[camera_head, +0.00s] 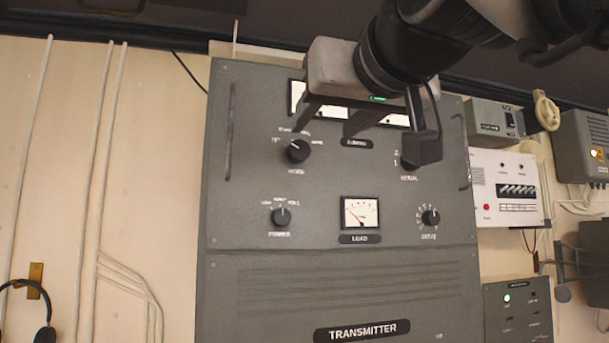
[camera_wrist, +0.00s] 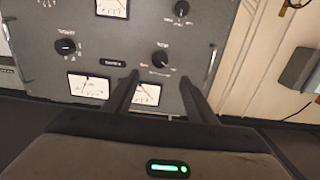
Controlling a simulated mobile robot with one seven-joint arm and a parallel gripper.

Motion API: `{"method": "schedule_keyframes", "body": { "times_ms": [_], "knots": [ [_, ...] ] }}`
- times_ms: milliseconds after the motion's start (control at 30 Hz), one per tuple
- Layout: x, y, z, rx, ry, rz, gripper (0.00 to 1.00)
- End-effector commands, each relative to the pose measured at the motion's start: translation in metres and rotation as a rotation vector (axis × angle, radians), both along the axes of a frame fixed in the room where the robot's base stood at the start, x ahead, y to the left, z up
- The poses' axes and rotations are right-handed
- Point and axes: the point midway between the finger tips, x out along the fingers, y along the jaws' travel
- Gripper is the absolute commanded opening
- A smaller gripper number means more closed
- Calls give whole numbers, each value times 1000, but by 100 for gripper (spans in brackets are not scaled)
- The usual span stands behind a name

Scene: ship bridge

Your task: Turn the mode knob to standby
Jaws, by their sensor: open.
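The mode knob (camera_head: 297,151) is a round black knob at the upper left of the grey transmitter panel (camera_head: 300,262). Its pale pointer mark seems to face up and left; the small position labels are too blurred to read surely. My gripper (camera_head: 326,129) is open and empty, its two dark fingers spread in front of the panel, above and right of the knob. In the wrist view, where the panel looks upside down, the mode knob (camera_wrist: 160,58) shows just beyond and between the fingertips (camera_wrist: 160,76). No contact shows.
The power knob (camera_head: 281,215), load meter (camera_head: 360,212) and drive knob (camera_head: 431,217) sit lower on the panel. My arm partly covers the aerial knob (camera_head: 410,160) and upper meters. A vertical handle (camera_head: 230,130) stands left of the mode knob.

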Motion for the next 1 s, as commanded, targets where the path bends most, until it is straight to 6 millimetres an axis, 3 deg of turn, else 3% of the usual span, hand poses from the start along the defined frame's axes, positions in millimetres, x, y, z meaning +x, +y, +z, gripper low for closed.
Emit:
{"method": "schedule_keyframes", "body": {
  "times_ms": [300,500,700,1000],
  "knots": [
    [70,20,-1,0,5,0,52],
    [103,29,0,-1,2,-1,52],
    [119,34,0,-1,2,-1,52],
    [121,35,0,0,0,-1,52]
  ]
}}
